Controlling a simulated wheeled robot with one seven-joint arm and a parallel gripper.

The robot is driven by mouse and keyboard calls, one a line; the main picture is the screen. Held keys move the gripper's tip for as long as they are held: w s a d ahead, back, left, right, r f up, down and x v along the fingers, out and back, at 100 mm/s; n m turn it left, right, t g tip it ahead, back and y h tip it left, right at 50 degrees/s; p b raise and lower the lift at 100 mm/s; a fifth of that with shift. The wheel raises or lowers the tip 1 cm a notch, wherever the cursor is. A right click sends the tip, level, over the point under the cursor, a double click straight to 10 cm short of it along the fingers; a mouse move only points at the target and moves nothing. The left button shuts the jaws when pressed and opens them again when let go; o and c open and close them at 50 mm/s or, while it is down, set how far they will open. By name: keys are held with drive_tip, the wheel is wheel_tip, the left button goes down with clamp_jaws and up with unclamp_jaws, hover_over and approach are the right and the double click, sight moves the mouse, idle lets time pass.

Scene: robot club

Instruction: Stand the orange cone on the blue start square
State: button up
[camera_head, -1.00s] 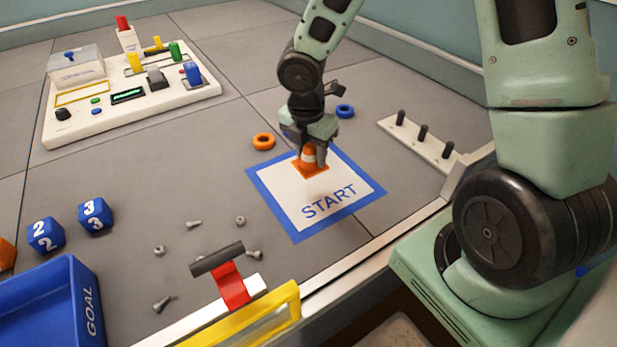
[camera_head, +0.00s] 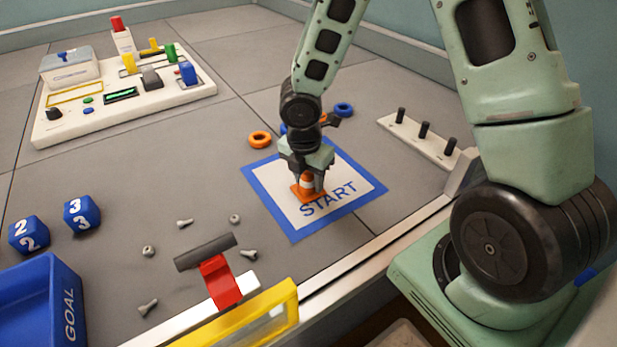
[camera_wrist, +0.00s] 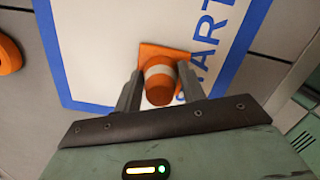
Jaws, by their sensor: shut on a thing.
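The orange cone (camera_head: 307,187) with a white band is upright between the fingers of my gripper (camera_head: 308,180). My gripper is shut on it from above. The cone is over the white middle of the blue-bordered start square (camera_head: 283,212), covering part of the START lettering. In the wrist view the cone (camera_wrist: 160,82) shows between both fingers, with its square base over the white field inside the blue border (camera_wrist: 52,45). I cannot tell whether the base touches the square.
Orange (camera_head: 260,139) and blue (camera_head: 343,109) rings lie behind the square. A white peg rack (camera_head: 425,140) is at right. Numbered blue cubes (camera_head: 82,214), loose screws (camera_head: 235,219) and a blue GOAL bin (camera_head: 35,305) are at left.

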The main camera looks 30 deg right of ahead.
sight(305, 174)
drive_tip(key=o, duration=1.1)
drive_tip(key=r+p, duration=0.2)
drive_tip(key=r, duration=0.2)
drive_tip(key=a+r+p, duration=0.1)
drive_tip(key=r+p, duration=0.1)
drive_tip(key=r, duration=0.2)
drive_tip(key=r+p, duration=0.2)
drive_tip(key=r, duration=0.2)
drive_tip(key=shift+s+a, duration=0.15)
drive_tip(key=shift+s, duration=0.15)
drive_tip(key=s+a+r+m, duration=0.3)
drive_tip(key=s+a+m, duration=0.1)
drive_tip(key=s+m, duration=0.1)
drive_tip(key=s+a+r+m+y, duration=0.1)
drive_tip(key=s+a+r+m, duration=0.2)
drive_tip(key=s+a+m, duration=0.2)
drive_tip(key=s+a+r+m, duration=0.3)
drive_tip(key=s+a+m, duration=0.2)
drive_tip(key=s, duration=0.5)
drive_tip(key=shift+a+r+g+y, duration=0.2)
drive_tip(key=shift+r+g+y, duration=0.1)
drive_tip(key=shift+r+y, duration=0.1)
